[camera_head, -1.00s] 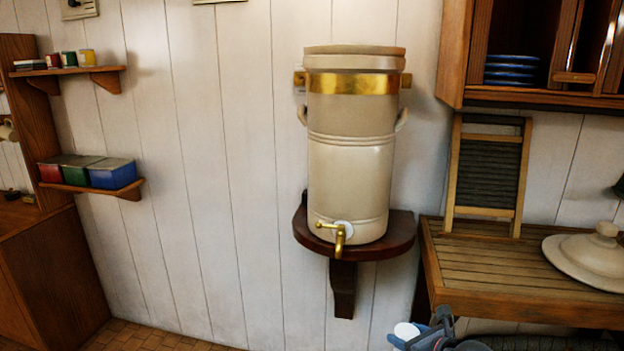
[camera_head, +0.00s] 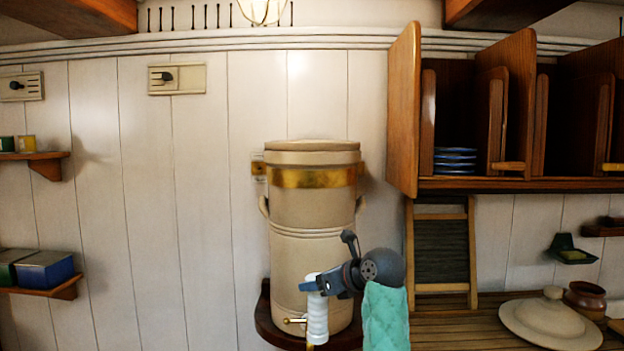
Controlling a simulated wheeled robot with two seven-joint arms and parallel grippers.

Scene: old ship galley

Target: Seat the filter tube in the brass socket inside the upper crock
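The tall cream stoneware crock (camera_head: 305,205) with a brass band (camera_head: 312,178) stands upright on a dark wooden wall shelf (camera_head: 268,322). I see its top nearly edge-on, so the inside and the brass socket are hidden. My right gripper (camera_head: 318,284) is shut on the upper part of a white ridged filter tube (camera_head: 318,318). It holds the tube roughly upright in front of the lower crock, well below the rim. The tube partly covers the brass tap (camera_head: 293,321). My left gripper is not in view.
A pale domed lid (camera_head: 550,322) lies on the slatted counter (camera_head: 450,330) at right, beside a brown pot (camera_head: 585,297). An open wooden cabinet door (camera_head: 404,110) juts out right of and above the crock.

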